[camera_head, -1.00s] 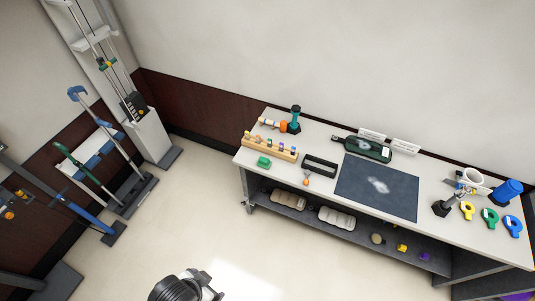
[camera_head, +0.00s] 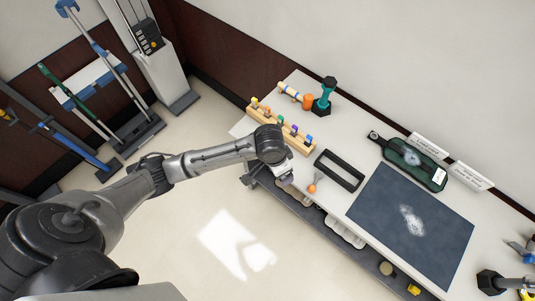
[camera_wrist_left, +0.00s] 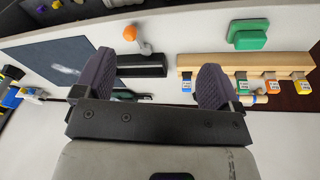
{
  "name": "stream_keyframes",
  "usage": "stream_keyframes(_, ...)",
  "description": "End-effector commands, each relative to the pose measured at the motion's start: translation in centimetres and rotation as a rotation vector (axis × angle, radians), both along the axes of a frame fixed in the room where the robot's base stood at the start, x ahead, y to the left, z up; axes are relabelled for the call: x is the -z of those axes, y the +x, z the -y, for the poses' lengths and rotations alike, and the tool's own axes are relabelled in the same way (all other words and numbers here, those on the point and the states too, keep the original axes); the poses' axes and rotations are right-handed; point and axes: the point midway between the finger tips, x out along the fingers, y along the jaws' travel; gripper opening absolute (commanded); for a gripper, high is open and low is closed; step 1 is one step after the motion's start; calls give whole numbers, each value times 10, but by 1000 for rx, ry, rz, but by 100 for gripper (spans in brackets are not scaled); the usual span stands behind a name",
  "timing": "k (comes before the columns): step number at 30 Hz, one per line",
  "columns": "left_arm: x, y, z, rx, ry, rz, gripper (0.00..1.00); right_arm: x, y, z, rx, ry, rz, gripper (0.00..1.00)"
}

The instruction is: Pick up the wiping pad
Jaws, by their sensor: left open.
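The wiping pad appears to be the small green block with a raised top (camera_wrist_left: 247,33), on the white table at the upper right of the left wrist view. In the head view my left arm hides it. My left gripper (camera_head: 286,180) is over the table's near left edge in the head view, and its fingers (camera_wrist_left: 157,63) show apart and empty in the left wrist view. The green block is outside the finger gap, beyond the right-hand finger in that view. My right gripper is not in view.
A wooden rack with coloured pegs (camera_head: 304,143) and a black frame (camera_head: 346,160) flank the gripper. An orange-tipped tool (camera_head: 312,188) lies near the front edge. A dark mat (camera_head: 380,215), a green paddle-shaped item (camera_head: 432,179) and a teal dumbbell-like item (camera_head: 324,98) are farther off.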

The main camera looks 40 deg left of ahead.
Motion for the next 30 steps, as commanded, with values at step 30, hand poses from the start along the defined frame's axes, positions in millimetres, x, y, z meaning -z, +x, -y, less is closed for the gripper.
stream_keyframes(30, 81, 114, -146, -374, 126, -147, 89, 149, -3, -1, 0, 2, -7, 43)
